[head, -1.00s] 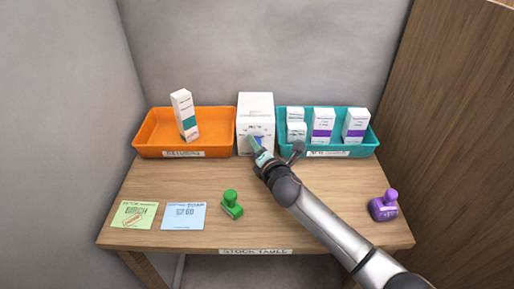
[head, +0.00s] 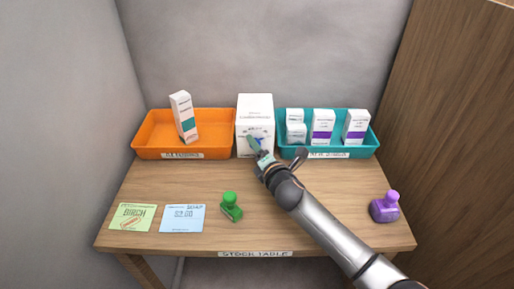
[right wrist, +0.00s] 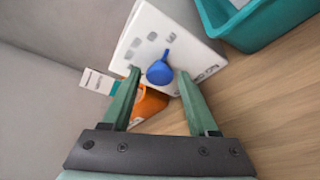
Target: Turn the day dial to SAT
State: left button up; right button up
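The white box (head: 254,108) stands between the two trays at the back of the table. Its blue day dial (right wrist: 160,73) is on the front face, with a narrow pointer towards the top of the right wrist view. The small day marks around it are too blurred to read. My right gripper (right wrist: 158,76) is open, with one green finger on each side of the dial and a gap showing at both sides. I cannot tell whether the fingertips reach past the knob. In the head view the right gripper (head: 257,147) covers part of the dial face. My left gripper is out of view.
An orange tray (head: 150,149) with one carton is left of the box; a teal tray (head: 365,150) with several cartons is right.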

jog(key=shift+o, duration=0.5)
jog(key=shift+s+d+r, duration=0.2)
jog(key=shift+s, duration=0.35)
jog(key=p+v, duration=0.2)
jog(key=v, duration=0.9)
jog(key=shift+s, duration=0.2)
